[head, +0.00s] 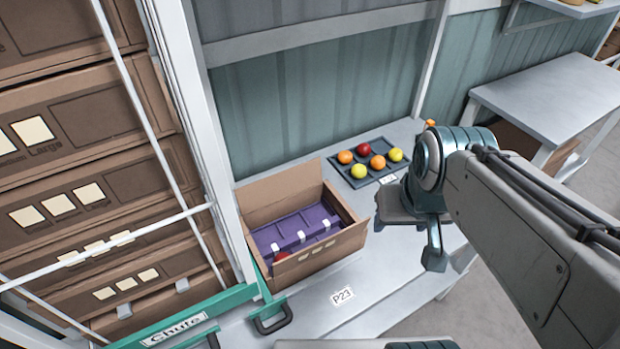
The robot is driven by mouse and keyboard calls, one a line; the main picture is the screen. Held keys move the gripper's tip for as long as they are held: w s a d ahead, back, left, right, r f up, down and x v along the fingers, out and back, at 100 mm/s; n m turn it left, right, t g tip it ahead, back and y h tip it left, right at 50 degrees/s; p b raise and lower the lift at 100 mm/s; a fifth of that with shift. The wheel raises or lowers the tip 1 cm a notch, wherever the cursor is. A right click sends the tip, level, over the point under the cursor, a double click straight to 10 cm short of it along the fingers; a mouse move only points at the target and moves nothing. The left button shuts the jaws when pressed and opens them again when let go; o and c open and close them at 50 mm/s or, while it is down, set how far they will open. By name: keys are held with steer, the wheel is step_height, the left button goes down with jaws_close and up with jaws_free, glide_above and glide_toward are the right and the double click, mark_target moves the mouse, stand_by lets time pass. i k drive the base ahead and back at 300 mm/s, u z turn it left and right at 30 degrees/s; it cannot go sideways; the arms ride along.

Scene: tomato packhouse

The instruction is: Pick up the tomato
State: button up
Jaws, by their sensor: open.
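A dark tray (341,173) on the grey bench holds several round tomatoes. A red tomato (363,150) is at its back. An orange one (345,157) is to its left and another orange one (378,162) is nearer the middle. A yellow tomato (395,155) is at the right and another yellow one (358,171) at the front. A further red round thing (281,256) shows partly at the front left inside the cardboard box. My gripper (414,238) is open, in front and to the right of the tray, apart from the tomatoes. Nothing shows between its fingers.
The open cardboard box (322,255) stands left of the tray, with a purple insert (280,231) inside. A green chute rail (190,318) and a white post flank its left. A P23 label (342,296) lies on clear bench. Another table (550,95) stands at the right.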

mark_target(363, 149)
steer(key=k, duration=0.5)
steer(key=z, duration=1.45)
steer(key=i, duration=1.75)
steer(key=u, duration=2.45)
